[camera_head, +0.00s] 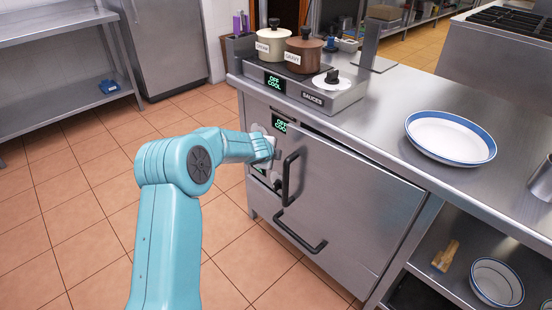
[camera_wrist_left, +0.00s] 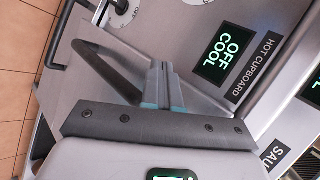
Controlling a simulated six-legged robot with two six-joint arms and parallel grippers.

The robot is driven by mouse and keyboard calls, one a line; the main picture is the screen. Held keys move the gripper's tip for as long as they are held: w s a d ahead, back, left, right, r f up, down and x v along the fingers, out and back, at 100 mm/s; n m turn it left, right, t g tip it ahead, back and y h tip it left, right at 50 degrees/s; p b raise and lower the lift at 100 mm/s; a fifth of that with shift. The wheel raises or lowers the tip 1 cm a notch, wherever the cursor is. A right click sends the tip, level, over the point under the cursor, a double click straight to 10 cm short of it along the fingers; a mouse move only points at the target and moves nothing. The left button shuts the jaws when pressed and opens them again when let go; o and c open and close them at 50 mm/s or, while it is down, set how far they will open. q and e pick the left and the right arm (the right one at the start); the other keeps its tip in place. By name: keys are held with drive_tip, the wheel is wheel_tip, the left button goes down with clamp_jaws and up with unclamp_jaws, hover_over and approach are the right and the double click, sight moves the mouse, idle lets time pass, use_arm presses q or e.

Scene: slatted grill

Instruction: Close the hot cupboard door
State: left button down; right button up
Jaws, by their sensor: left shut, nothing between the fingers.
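The hot cupboard door (camera_head: 345,205) is a steel panel under the counter with a black vertical handle (camera_head: 290,178). It looks slightly ajar, with a dark gap along its top edge. My left gripper (camera_head: 268,152) is just left of the handle, by the control panel. In the left wrist view my left gripper (camera_wrist_left: 166,86) has its fingers together, empty, and the black handle (camera_wrist_left: 105,68) curves beside them. Whether the fingertips touch the door is unclear. The hot cupboard display (camera_wrist_left: 229,52) reads OFF COOL. My right gripper is not in view.
On the counter (camera_head: 400,105) stand a sauce warmer (camera_head: 310,95) with two lidded pots and a blue-rimmed plate (camera_head: 450,137). An open shelf with a bowl (camera_head: 497,283) is at right. Tiled floor (camera_head: 75,200) is clear at left.

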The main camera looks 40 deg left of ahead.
use_arm(q)
drive_tip(key=s+r, duration=0.4)
drive_tip(key=shift+s+a+r+p, duration=0.1)
drive_tip(key=shift+a+p, duration=0.05)
drive_tip(key=shift+p, duration=0.2)
drive_tip(key=shift+r, duration=0.1)
